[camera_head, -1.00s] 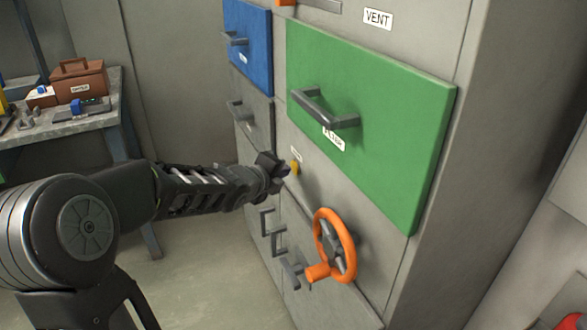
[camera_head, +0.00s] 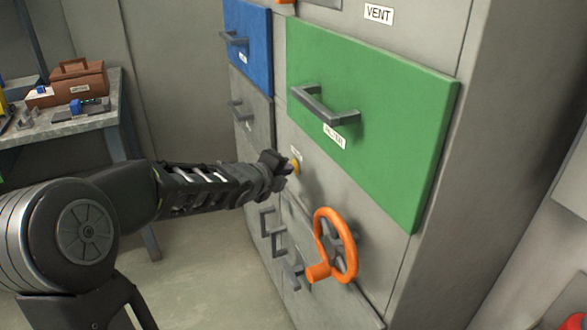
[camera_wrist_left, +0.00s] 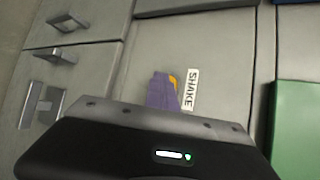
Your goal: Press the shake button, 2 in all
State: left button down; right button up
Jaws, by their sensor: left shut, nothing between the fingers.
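The shake button (camera_head: 296,165) is a small yellow knob on the grey cabinet front, below the green panel. In the left wrist view the yellow button (camera_wrist_left: 173,80) shows beside the white label reading SHAKE (camera_wrist_left: 191,89), partly hidden by my fingers. My left gripper (camera_head: 287,168) is shut and empty, with its fingertips right at the button. Its purple fingertips (camera_wrist_left: 162,92) overlap the button in the left wrist view; I cannot tell whether they touch or press it. My right gripper is not in view.
An orange handwheel (camera_head: 348,250) sticks out just below and right of the button. A green panel (camera_head: 380,125) with a grey handle is above, and a blue drawer (camera_head: 248,50) is upper left. A workbench (camera_head: 75,127) with a brown toolbox (camera_head: 80,80) stands at the left.

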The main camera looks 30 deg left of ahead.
pick_arm(q)
jog(key=shift+s+a+p, duration=0.45)
jog(key=shift+s+p, duration=0.25)
jog(key=shift+p, duration=0.1)
jog(key=s+a+p, duration=0.2)
jog(key=s+p, duration=0.1)
jog(key=s, duration=0.1)
jog(key=shift+s+a+p, duration=0.1)
jog(key=shift+a+p, duration=0.3)
dwell(0.9)
